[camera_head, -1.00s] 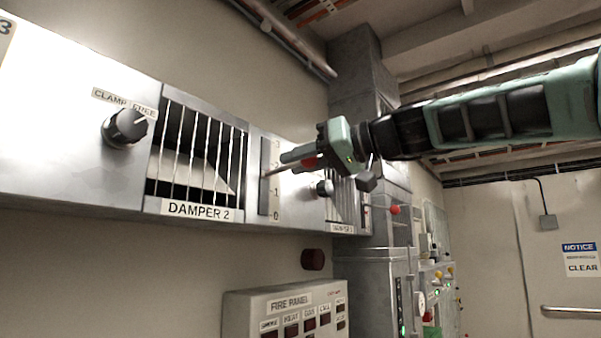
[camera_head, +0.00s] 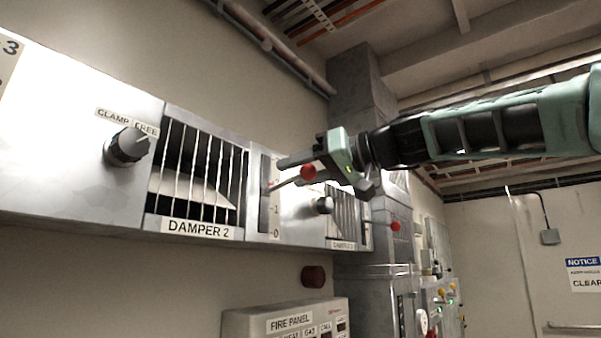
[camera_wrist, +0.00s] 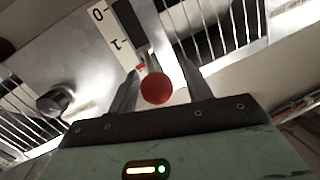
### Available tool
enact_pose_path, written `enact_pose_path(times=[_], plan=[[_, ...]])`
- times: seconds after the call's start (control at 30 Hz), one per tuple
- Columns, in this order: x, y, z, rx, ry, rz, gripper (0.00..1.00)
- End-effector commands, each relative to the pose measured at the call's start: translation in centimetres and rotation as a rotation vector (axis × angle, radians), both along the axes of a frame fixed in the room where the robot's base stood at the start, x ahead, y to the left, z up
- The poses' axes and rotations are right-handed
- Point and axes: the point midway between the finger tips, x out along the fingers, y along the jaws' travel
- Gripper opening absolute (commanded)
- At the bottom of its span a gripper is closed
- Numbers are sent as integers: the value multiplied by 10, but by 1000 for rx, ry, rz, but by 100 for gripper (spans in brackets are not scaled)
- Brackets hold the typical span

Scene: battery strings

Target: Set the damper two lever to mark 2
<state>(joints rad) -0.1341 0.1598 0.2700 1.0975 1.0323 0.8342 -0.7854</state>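The damper two lever is a thin rod with a red ball knob (camera_head: 308,172), coming out of a dark vertical slot (camera_head: 265,205) right of the DAMPER 2 grille. Its rod meets the scale close to mark 2, above mark 1; the 2 is partly hidden by the rod and gripper. My gripper (camera_head: 296,170) is at the knob. In the wrist view the knob (camera_wrist: 156,88) sits between the two spread fingers (camera_wrist: 160,85), with a clear gap to the right finger. The marks 0 and 1 show there; higher marks are hidden.
A CLAMP FREE knob (camera_head: 128,146) is left of the DAMPER 2 grille (camera_head: 195,175). Another dark knob (camera_head: 322,205) and a second grille lie right of the lever, close below my gripper. A fire panel (camera_head: 290,322) is below.

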Motion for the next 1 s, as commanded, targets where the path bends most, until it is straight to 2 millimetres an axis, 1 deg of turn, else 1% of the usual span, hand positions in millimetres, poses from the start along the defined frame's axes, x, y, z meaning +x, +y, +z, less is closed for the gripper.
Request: enact_pose_path(times=[0.3,0.37,0.47,0.57,0.9,1.0], plan=[[0,-1,-3,-3,3,1,50],[-1,-3,-3,-2,2,0,50],[-5,-13,-3,-2,1,-2,50],[-13,-30,-3,-3,-1,-4,50],[-48,-101,7,-2,-1,-5,50],[-58,-119,11,-1,0,-5,50]])
